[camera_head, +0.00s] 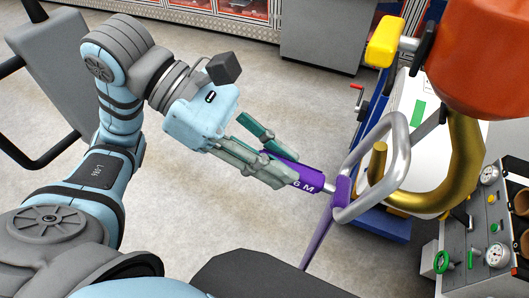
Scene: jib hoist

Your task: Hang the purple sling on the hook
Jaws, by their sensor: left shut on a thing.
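The purple sling (319,238) has a purple sleeve marked "6 M" and a strap hanging below it. A grey metal link (362,202) is at its upper end. My left gripper (290,172) is shut on the sleeve, left of the hook. The brass hook (466,150) hangs under an orange block (482,55), its tip pointing up on the left. In the picture the link's loop frames the hook tip, and one bar crosses the hook. I cannot tell whether the link is around the tip or only in front of it. My right gripper is not in view.
A yellow knob (384,41) sits beside the orange block. A panel with gauges and a green valve (441,262) stands at the lower right. A blue frame (385,224) is behind the hook. Grey cabinets (322,35) line the back. The floor between is clear.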

